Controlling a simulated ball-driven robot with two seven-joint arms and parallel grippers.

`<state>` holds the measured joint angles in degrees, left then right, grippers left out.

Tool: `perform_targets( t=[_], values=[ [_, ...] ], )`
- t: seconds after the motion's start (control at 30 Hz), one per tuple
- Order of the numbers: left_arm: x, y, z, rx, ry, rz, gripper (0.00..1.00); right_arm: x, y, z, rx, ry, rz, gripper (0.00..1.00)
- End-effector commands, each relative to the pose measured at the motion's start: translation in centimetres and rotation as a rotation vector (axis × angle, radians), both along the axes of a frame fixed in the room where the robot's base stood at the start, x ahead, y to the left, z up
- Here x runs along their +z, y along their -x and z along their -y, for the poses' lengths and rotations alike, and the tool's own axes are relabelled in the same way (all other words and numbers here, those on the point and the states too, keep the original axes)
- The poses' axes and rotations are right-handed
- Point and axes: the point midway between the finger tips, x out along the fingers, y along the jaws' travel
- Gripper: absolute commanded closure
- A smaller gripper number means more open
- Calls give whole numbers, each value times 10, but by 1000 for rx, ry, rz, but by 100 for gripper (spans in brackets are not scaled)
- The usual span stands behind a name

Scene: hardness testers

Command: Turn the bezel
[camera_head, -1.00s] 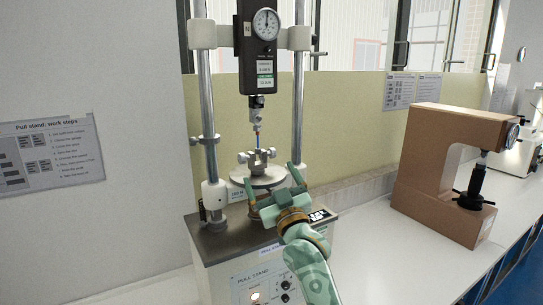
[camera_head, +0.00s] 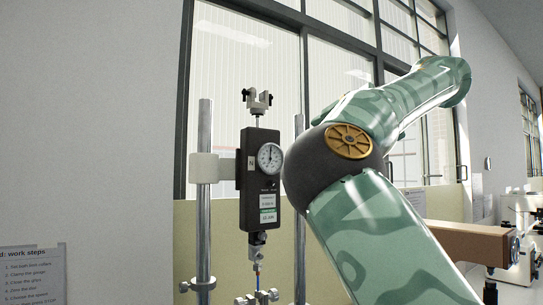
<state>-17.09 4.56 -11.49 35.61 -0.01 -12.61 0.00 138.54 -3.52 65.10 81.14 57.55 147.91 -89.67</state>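The round dial (camera_head: 269,158), white-faced with a rim around it, sits on the front of the dark force gauge (camera_head: 249,205). The gauge hangs upright between two metal columns. A small clamp fitting (camera_head: 257,102) stands on top of the gauge. Below it, a thin specimen rod (camera_head: 257,276) runs down to a lower clamp (camera_head: 257,297) at the bottom edge. My green arm rises from the bottom right to a dark joint close to the gauge's right side in the picture, then reaches away to the upper right. Neither gripper is in view.
The left column (camera_head: 204,220) stands beside the gauge; my arm partly hides the right column (camera_head: 299,255). A brown tester (camera_head: 465,243) and a white instrument (camera_head: 522,250) stand at right. A window is behind. A notice (camera_head: 30,275) is at lower left.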

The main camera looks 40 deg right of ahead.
Motion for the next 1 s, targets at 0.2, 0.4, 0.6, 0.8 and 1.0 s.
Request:
perform_targets(
  t=[0.2,0.4,0.6,0.8,1.0],
  values=[
    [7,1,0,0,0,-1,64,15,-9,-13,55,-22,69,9],
    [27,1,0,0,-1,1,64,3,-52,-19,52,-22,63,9],
    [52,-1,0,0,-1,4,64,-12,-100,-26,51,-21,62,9],
    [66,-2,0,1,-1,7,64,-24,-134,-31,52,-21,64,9],
    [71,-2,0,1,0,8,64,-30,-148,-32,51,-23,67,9]
  ],
)
